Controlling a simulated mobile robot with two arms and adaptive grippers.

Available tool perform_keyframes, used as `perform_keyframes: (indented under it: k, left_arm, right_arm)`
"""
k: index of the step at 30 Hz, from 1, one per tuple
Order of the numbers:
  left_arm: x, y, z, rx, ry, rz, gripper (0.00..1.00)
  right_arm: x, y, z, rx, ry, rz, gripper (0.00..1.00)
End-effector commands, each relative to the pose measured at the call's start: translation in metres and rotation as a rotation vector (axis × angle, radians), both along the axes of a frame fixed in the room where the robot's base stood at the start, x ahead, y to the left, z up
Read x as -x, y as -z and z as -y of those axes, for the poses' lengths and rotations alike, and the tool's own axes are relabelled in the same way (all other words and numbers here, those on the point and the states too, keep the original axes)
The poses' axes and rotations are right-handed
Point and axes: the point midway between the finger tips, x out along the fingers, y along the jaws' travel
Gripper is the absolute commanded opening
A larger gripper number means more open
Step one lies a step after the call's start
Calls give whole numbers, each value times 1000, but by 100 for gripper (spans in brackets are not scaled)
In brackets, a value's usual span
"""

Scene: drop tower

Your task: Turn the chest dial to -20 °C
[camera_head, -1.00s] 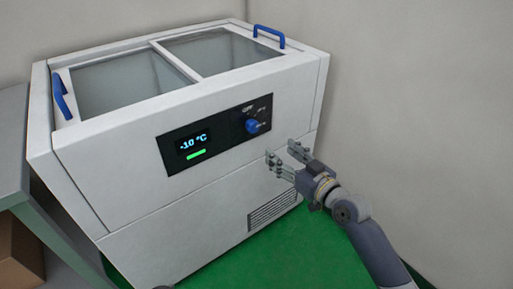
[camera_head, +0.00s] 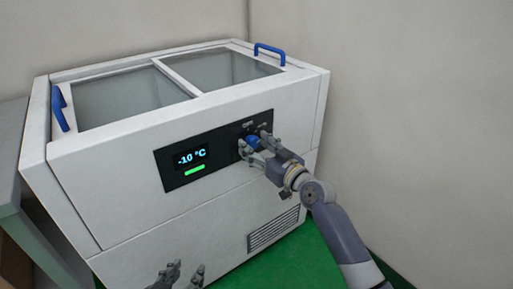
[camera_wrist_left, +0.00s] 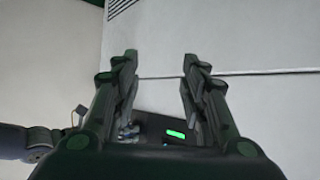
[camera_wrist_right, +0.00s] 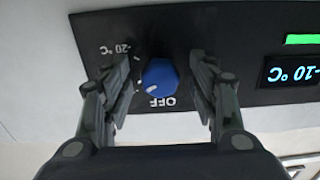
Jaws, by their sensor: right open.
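The white chest freezer (camera_head: 130,225) has a black front panel with a lit display (camera_head: 191,159) reading -10 °C. A green bar shines below the display. The blue dial (camera_wrist_right: 158,78) sits on the panel between my right gripper's fingers in the right wrist view, which is upside down. Its OFF and -20 °C labels show around it. My right gripper (camera_head: 256,145) is open, with one finger on each side of the dial and gaps visible. My left gripper (camera_head: 177,274) is open and empty, low before the freezer front; it also shows in the left wrist view (camera_wrist_left: 157,70).
The freezer has two glass lids (camera_head: 122,94) with blue handles (camera_head: 270,53) on top. A vent grille (camera_head: 273,228) is low on its front. A grey table (camera_head: 10,150) stands at the left. Walls are close behind and at right; green floor (camera_head: 310,262) is in front.

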Motion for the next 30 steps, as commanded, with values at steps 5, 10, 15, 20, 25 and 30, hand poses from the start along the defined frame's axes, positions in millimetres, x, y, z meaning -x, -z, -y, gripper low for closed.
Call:
perform_keyframes:
  k: [5,10,15,20,25,30]
  left_arm:
    - [-2,-2,1,3,1,13,40]
    - [-2,-2,1,3,1,12,40]
    - [-2,-2,1,3,1,11,40]
    - [-1,-2,1,3,1,10,40]
    - [1,1,0,-2,1,-10,40]
    - [13,13,-6,-21,-8,-89,40]
  right_arm:
    - [-2,0,-1,0,0,0,54]
    - [-1,0,-1,0,0,0,45]
    - [-1,0,-1,0,0,0,10]
    - [-1,0,-1,-2,1,-1,10]
    - [-1,0,-1,-23,1,-17,10]
    - [-1,-1,-1,-86,1,-62,10]
